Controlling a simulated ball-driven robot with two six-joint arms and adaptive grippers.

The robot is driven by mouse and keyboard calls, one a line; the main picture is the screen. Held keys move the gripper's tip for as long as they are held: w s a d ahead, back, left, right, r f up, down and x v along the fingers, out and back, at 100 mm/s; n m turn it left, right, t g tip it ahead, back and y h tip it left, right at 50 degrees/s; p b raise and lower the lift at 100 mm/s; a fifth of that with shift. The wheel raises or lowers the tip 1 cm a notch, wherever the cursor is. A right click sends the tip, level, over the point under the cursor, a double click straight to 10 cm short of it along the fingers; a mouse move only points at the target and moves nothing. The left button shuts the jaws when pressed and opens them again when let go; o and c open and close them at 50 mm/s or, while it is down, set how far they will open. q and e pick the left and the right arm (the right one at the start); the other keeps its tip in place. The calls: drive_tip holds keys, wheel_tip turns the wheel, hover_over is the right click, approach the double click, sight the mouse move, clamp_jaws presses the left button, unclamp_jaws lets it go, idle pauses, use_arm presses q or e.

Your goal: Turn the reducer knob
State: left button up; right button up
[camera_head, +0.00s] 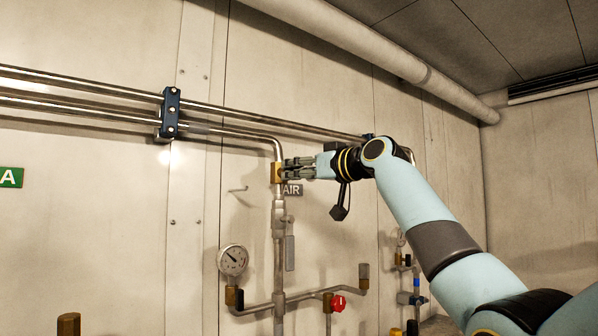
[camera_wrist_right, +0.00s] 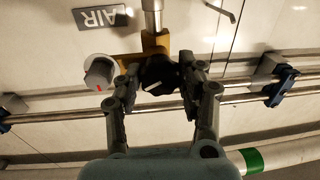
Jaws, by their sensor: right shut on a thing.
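The reducer knob (camera_wrist_right: 160,77), black with a white pointer mark, sits on a brass body (camera_wrist_right: 154,43) in the right wrist view. The brass body also shows in the head view (camera_head: 276,173), on the vertical pipe beside the AIR sign (camera_head: 291,189). My right gripper (camera_head: 285,170) is at this body, with its fingers shut on the knob from both sides. In the head view the fingers hide the knob. A small round gauge (camera_wrist_right: 99,72) with a red mark is beside the knob in the right wrist view. My left gripper is not in view.
Two horizontal metal pipes run along the wall, held by a blue clamp (camera_head: 170,114). Below are a round pressure gauge (camera_head: 233,260), a red knob (camera_head: 338,303) and brass fittings. A thick pale pipe (camera_head: 350,35) runs along the ceiling.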

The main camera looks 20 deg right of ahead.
drive_tip(key=shift+m+t+p, duration=0.5)
drive_tip(key=shift+m+p, duration=3.9)
drive_tip(key=shift+m, duration=1.7)
drive_tip(key=o, duration=1.2)
drive_tip(key=shift+c, duration=0.2)
drive_tip(key=shift+s, duration=0.1)
